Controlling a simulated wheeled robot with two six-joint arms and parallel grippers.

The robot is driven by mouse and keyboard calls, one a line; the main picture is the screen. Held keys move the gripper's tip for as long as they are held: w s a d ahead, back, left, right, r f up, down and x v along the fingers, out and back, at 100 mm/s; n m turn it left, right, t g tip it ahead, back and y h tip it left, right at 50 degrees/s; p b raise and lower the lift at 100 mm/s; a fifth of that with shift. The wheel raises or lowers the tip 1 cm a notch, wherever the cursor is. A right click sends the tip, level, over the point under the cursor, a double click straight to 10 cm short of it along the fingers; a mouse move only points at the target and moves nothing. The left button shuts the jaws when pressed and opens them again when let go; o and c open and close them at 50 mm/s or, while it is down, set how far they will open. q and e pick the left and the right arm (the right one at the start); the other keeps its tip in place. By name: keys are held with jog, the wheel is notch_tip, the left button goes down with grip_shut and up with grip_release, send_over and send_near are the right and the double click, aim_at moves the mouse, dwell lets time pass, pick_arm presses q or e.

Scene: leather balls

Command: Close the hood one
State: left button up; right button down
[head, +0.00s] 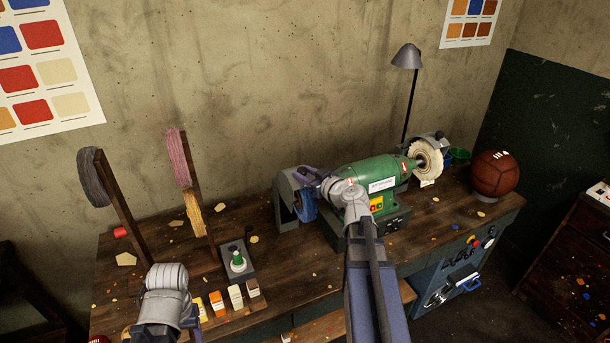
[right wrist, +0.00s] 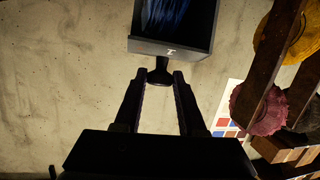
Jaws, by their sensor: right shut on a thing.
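A grey hood (head: 290,184) covers part of the blue wheel (head: 308,204) at the left end of the green bench grinder (head: 372,176). In the right wrist view the hood (right wrist: 172,47) carries a small pale mark, and a dark knob (right wrist: 160,74) sticks out from its edge. My right gripper (head: 312,178) is beside the hood, shut on this knob between its fingertips, as the right wrist view (right wrist: 160,82) shows. My right wrist and arm hide part of the grinder. My left gripper (head: 197,314) is low at the left; its fingers are mostly hidden.
A cream buffing wheel (head: 427,160) with another grey hood (head: 436,139) is at the grinder's right end. A brown ball (head: 494,172) sits farther right.

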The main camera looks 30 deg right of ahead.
jog(key=shift+s+a+f, duration=0.15)
jog(key=shift+s+f, duration=0.2)
jog(key=shift+f, duration=0.1)
jog(key=c, duration=0.9)
grip_release()
jog(key=o, duration=0.4)
jog(key=shift+r, duration=0.1)
jog(key=p+v, duration=0.1)
jog(key=v, duration=0.6)
jog(key=shift+s+r+p, duration=0.15)
jog(key=shift+s+p, duration=0.15)
jog(key=shift+p, duration=0.05)
